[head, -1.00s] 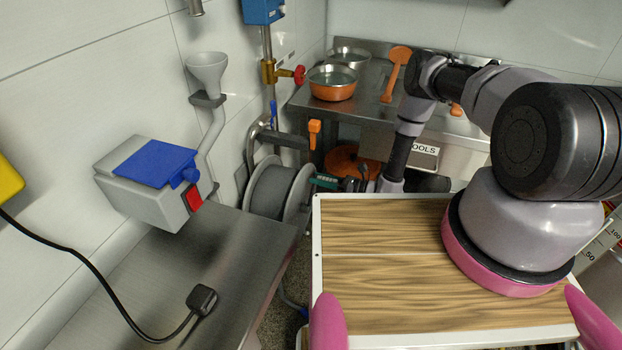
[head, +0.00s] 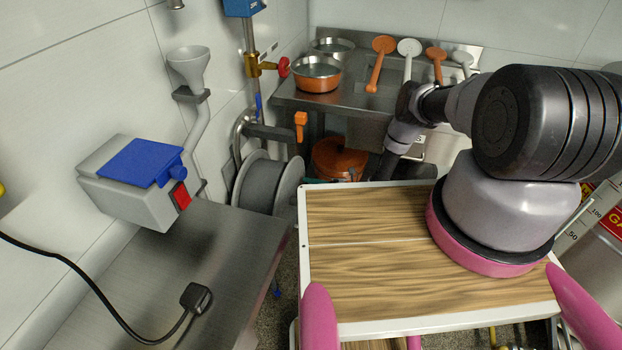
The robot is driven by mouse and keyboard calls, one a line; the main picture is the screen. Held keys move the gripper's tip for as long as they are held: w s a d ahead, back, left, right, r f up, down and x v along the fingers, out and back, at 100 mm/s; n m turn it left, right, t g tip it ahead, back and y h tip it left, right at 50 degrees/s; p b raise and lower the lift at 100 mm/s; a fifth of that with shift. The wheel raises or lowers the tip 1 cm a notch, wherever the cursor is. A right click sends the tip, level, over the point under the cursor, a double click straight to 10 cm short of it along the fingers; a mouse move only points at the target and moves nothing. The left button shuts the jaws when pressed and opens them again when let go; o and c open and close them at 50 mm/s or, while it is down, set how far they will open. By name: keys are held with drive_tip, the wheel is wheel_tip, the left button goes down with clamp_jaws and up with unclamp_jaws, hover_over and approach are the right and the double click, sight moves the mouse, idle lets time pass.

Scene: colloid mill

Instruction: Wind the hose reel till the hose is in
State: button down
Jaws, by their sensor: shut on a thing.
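The hose reel (head: 268,183) is a grey drum with pale round flanges, low on the wall between the steel table and the sink unit. Little hose shows on its drum; a blue hose end (head: 277,291) lies low near the floor. My arm reaches down behind the wooden-topped cart. Only a thin teal and dark strip of my gripper (head: 318,181) shows above the cart's edge, right beside the reel's right flange. My gripper is shut on the reel's crank handle; its fingertips and the handle are largely hidden by the cart top.
The wooden top (head: 370,215) fills the near middle. A steel table (head: 232,245) with a black plug (head: 196,297) and a grey box with a blue lid (head: 140,165) stand left. An orange pot (head: 340,158) sits below the sink; pans and ladles lie above.

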drive_tip(key=shift+s+a+f+m, duration=0.1)
drive_tip(key=shift+s+f+m, duration=0.15)
drive_tip(key=shift+f+m, duration=0.5)
drive_tip(key=shift+s+a+f+m, duration=0.1)
drive_tip(key=shift+s+f+m, duration=0.15)
drive_tip(key=shift+f+m, duration=0.5)
drive_tip(key=shift+s+f+m, duration=0.25)
drive_tip(key=shift+f+m, duration=0.4)
drive_tip(key=shift+m, duration=0.15)
drive_tip(key=c, duration=0.6)
unclamp_jaws()
drive_tip(key=v, duration=1)
drive_tip(key=shift+d, duration=0.4)
drive_tip(key=shift+s, duration=0.15)
